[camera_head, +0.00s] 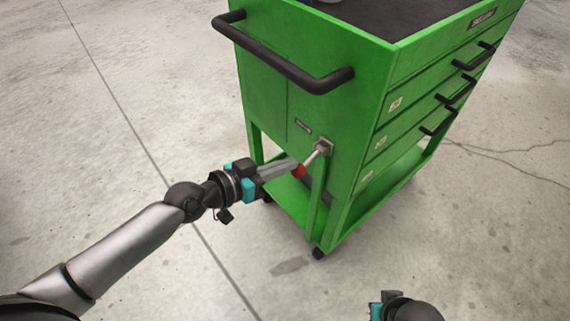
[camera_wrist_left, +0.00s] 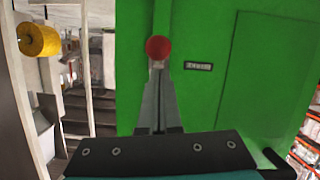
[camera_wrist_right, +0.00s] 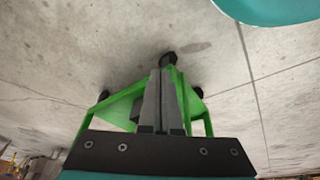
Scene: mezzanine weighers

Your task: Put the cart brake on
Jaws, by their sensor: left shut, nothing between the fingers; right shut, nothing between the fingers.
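The green cart (camera_head: 290,110) stands in front of me. On its end panel is a small grey bracket with a brake lever (camera_head: 318,154), which tilts down and left to a red knob (camera_head: 300,171). The knob also shows in the left wrist view (camera_wrist_left: 158,46), straight ahead of the fingertips. My left gripper (camera_head: 295,163) is shut and empty, its tips right at the knob; I cannot tell whether they touch it. My right gripper (camera_wrist_right: 160,73) is shut and empty, low in front of the cart, and only partly visible at the bottom of the head view.
A black push handle (camera_head: 285,68) sticks out above the lever. A small label plate (camera_head: 303,127) is beside the bracket. Drawers with black handles (camera_head: 455,95) line the cart's right side. Casters (camera_head: 319,253) stand on the floor. The concrete floor around the cart is clear.

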